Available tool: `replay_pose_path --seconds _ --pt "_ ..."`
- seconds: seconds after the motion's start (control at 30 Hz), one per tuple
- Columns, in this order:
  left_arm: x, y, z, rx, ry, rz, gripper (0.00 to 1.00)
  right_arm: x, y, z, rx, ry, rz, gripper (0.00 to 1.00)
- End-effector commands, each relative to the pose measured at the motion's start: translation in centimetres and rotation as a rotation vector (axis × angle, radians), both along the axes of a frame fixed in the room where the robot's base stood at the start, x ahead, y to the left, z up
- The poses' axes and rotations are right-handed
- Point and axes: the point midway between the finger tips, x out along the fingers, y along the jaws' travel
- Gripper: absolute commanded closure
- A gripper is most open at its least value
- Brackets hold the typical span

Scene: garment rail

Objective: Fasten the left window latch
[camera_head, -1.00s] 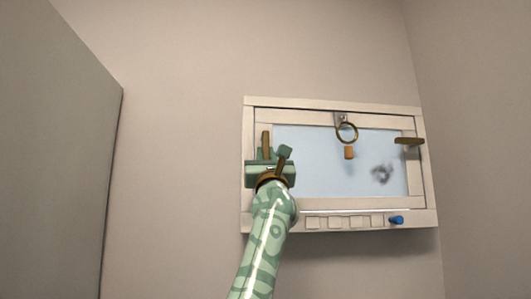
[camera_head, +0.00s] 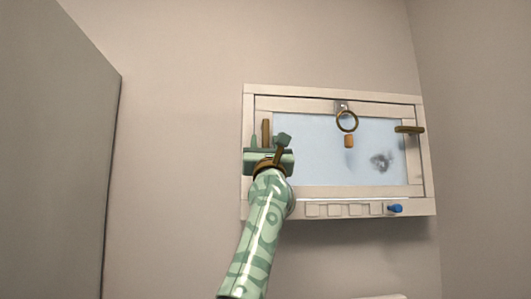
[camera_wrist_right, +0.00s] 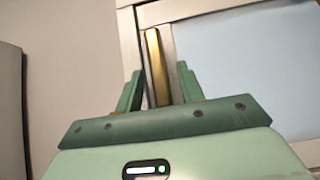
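The left window latch (camera_head: 266,131) is a brown bar standing upright on the left side of the window frame (camera_head: 335,193). It also shows in the right wrist view (camera_wrist_right: 156,62). My right gripper (camera_head: 269,141) is at this latch, low on the window's left side. In the right wrist view the fingers (camera_wrist_right: 160,88) are apart, one on each side of the latch's lower part. I cannot tell whether either finger touches it. The latch's lower end is hidden behind the gripper in the head view. My left gripper is not in view.
A second brown latch (camera_head: 410,129) lies level on the window's right side. A ring (camera_head: 347,121) with a cork-coloured piece (camera_head: 348,142) hangs before the pane. A blue knob (camera_head: 395,208) is on the sill's right. A large grey panel (camera_head: 60,170) stands at the left.

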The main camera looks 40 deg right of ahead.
Motion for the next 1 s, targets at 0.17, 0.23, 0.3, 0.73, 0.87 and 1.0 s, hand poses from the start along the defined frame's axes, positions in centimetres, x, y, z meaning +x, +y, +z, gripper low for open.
replay_pose_path --seconds 0.17,0.23,0.3,0.73,0.87,1.0 --pt "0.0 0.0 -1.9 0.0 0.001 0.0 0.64 -1.4 1.0 -2.3 0.002 -0.001 0.001 0.62" --pt "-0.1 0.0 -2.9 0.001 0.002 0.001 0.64 -2.4 1.7 -3.6 0.002 -0.002 0.003 0.62" --pt "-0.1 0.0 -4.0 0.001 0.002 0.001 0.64 -3.6 2.5 -5.2 0.003 -0.002 0.004 0.62" --pt "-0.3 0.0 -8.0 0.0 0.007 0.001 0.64 -9.0 5.9 -11.3 -0.001 0.003 -0.001 0.62" --pt "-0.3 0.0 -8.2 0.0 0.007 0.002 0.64 -9.5 6.2 -11.6 -0.001 0.003 0.001 0.62" --pt "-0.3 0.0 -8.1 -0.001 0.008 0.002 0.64 -9.6 6.3 -11.5 0.0 0.002 0.001 0.62"
